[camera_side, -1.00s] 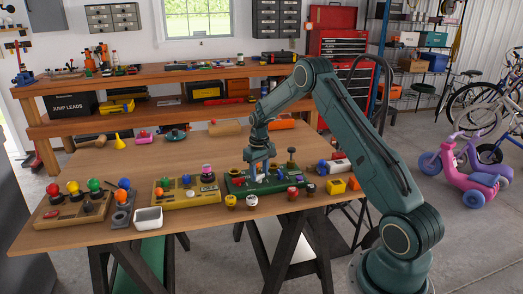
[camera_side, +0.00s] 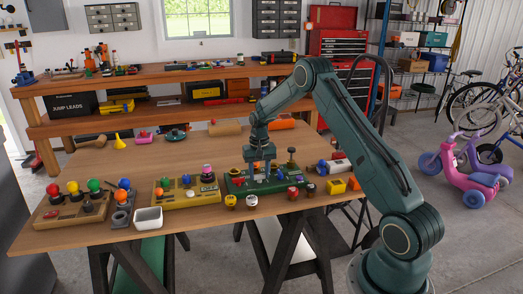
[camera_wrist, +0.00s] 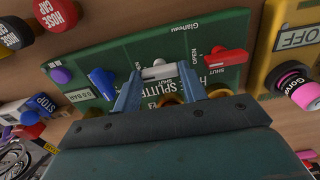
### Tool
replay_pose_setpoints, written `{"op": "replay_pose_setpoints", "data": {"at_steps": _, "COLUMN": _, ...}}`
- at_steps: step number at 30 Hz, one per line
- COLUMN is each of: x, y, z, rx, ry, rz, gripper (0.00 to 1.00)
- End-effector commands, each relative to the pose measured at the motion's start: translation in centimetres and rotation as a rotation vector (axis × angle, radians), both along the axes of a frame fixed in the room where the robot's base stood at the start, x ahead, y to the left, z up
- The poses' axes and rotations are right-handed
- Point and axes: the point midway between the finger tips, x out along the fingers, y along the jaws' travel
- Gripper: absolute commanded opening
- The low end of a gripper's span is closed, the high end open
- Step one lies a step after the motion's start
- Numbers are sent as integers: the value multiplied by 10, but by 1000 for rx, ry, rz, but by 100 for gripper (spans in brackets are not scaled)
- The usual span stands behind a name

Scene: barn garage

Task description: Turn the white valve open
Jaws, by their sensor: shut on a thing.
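The white valve (camera_wrist: 158,71) sits on the green board (camera_wrist: 130,48), between a blue-handled valve (camera_wrist: 103,83) and a red-handled valve (camera_wrist: 226,58). In the wrist view its white handle lies roughly crosswise in the picture, near printed OPEN and SHUT words. My gripper (camera_wrist: 162,88) is shut on the white handle, with one blue-grey finger at each end of it. The fingers hide part of the handle and the print. In the side view my gripper (camera_side: 262,176) reaches down to the green board (camera_side: 238,188); the white handle is hard to make out there.
A yellow board (camera_side: 188,199) stands close to the left of the green one. A white tray (camera_side: 148,218) stands further left.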

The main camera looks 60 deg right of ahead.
Motion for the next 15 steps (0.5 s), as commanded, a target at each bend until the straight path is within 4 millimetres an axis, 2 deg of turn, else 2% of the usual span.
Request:
{"op": "replay_pose_setpoints", "data": {"at_steps": 5, "x": -1, "y": 0, "z": 0, "rx": 1, "ry": 3, "rz": -3, "gripper": 19}}
{"op": "replay_pose_setpoints", "data": {"at_steps": 6, "x": -1, "y": 0, "z": 0, "rx": 1, "ry": 3, "rz": -2, "gripper": 46}}
{"op": "replay_pose_setpoints", "data": {"at_steps": 9, "x": -1, "y": 0, "z": 0, "rx": 1, "ry": 3, "rz": -2, "gripper": 64}}
{"op": "replay_pose_setpoints", "data": {"at_steps": 15, "x": 0, "y": 0, "z": 0, "rx": 0, "ry": 1, "rz": 0, "gripper": 64}}
